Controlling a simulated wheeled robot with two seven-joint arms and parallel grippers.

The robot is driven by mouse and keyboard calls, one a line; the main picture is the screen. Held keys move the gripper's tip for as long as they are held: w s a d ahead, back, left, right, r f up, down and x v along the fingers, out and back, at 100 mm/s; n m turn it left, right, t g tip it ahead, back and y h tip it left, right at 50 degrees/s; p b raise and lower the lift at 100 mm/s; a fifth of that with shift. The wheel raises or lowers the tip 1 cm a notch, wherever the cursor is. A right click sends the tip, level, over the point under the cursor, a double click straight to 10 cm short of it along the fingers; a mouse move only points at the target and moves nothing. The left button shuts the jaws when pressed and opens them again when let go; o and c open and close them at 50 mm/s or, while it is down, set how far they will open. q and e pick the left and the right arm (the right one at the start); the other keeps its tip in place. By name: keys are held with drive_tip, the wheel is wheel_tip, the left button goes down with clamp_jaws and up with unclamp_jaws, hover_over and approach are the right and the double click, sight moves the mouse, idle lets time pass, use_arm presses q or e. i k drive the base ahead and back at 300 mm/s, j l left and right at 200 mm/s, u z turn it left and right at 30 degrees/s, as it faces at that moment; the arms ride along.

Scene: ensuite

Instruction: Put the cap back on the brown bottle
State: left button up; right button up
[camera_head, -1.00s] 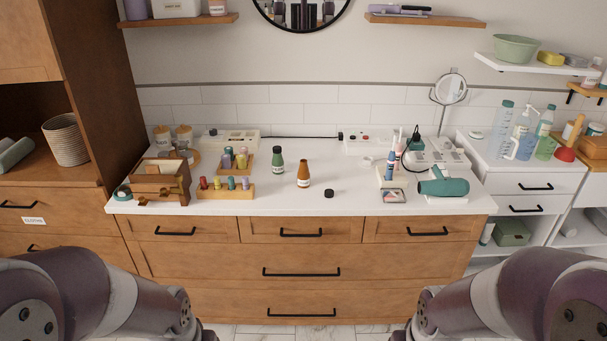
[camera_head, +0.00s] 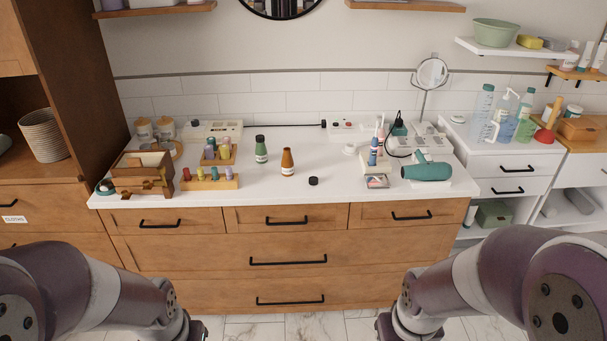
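The brown bottle (camera_head: 287,163) stands upright and uncapped on the white counter, near its middle. A small black cap (camera_head: 313,181) lies on the counter to the right of the bottle and nearer the front edge. My two arms come in at the lower left and lower right corners, low in front of the drawers and well short of the counter. Both gripper fingers are out of the picture.
The counter (camera_head: 340,188) is clear around the cap. Wooden racks with small bottles (camera_head: 210,184) and a wooden box (camera_head: 140,175) stand left. A teal hair dryer (camera_head: 427,171), a small tray (camera_head: 377,181) and a round mirror (camera_head: 432,73) stand right. Drawer handles (camera_head: 287,221) stick out in front.

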sight(287, 164)
drive_tip(key=i+u, duration=0.15)
drive_tip(key=i, duration=0.45)
drive_tip(key=i+u, duration=0.15)
drive_tip(key=i, duration=0.5)
drive_tip(key=i+l+u, duration=0.15)
drive_tip(key=i, duration=0.45)
